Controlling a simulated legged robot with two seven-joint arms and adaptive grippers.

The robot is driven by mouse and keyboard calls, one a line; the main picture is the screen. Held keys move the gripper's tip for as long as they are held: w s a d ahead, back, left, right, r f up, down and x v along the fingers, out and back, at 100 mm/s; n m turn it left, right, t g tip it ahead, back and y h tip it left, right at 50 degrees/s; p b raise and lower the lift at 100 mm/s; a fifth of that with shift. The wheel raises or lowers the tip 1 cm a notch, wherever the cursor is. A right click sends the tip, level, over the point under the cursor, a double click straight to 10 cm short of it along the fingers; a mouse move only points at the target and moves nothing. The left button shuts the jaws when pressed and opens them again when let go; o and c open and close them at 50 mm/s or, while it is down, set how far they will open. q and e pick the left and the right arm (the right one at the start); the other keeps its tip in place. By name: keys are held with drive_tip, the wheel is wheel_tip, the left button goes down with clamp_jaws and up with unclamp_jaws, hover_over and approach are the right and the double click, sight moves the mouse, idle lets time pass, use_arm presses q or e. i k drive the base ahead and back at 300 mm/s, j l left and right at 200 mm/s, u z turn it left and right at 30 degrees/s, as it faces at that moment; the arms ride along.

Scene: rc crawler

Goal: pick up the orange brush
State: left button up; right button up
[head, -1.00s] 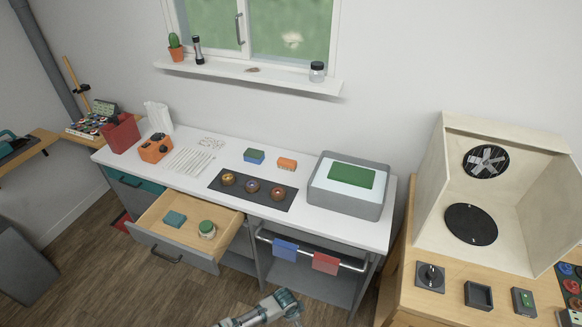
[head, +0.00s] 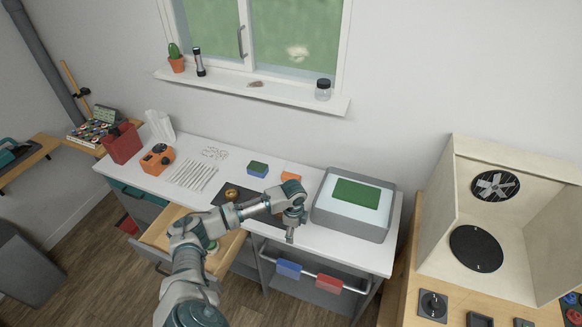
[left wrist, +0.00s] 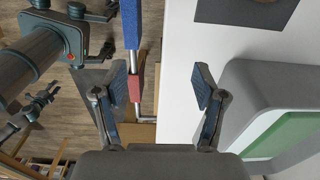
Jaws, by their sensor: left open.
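The orange brush (head: 291,176) lies on the white worktop, right of the blue-and-green sponge. My left arm's wrist hides part of it in the head view. My left gripper (head: 290,236) hangs near the front edge of the worktop, in front of the brush and left of the grey box. In the left wrist view my left gripper (left wrist: 156,88) is open, with nothing between its fingers. It points down past the worktop edge, and the brush does not show there. My right gripper is not in view.
The grey box with a green panel (head: 386,225) stands close on the right. A rail with a blue cloth (head: 289,269) and a red cloth (head: 329,284) runs below. A drawer (head: 226,258) stands open at left.

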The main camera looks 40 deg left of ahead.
sight(286, 176)
drive_tip(key=i+j, duration=0.85)
drive_tip(key=j, duration=0.2)
